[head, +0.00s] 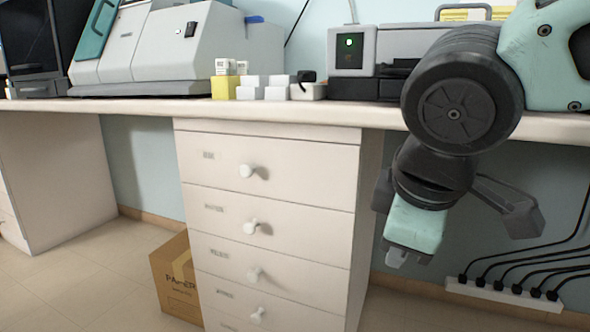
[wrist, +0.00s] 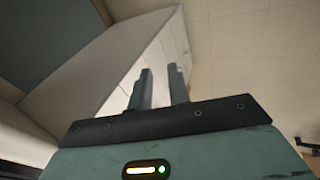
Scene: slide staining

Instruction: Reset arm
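My arm hangs in front of the bench at the right of the head view, with my gripper (head: 398,258) low and pointing down, to the right of the drawer cabinet (head: 270,145). In the wrist view, the two grey fingers of my gripper (wrist: 160,72) stand apart with nothing between them. The gripper is empty. In the head view the fingertips are small and partly hidden by the gripper body.
The bench top (head: 130,108) carries a grey-white machine (head: 160,50), small white boxes (head: 276,88), a yellow box (head: 224,87) and a device with a green light (head: 350,50). A cardboard box (head: 175,280) and power strip (head: 505,294) are below.

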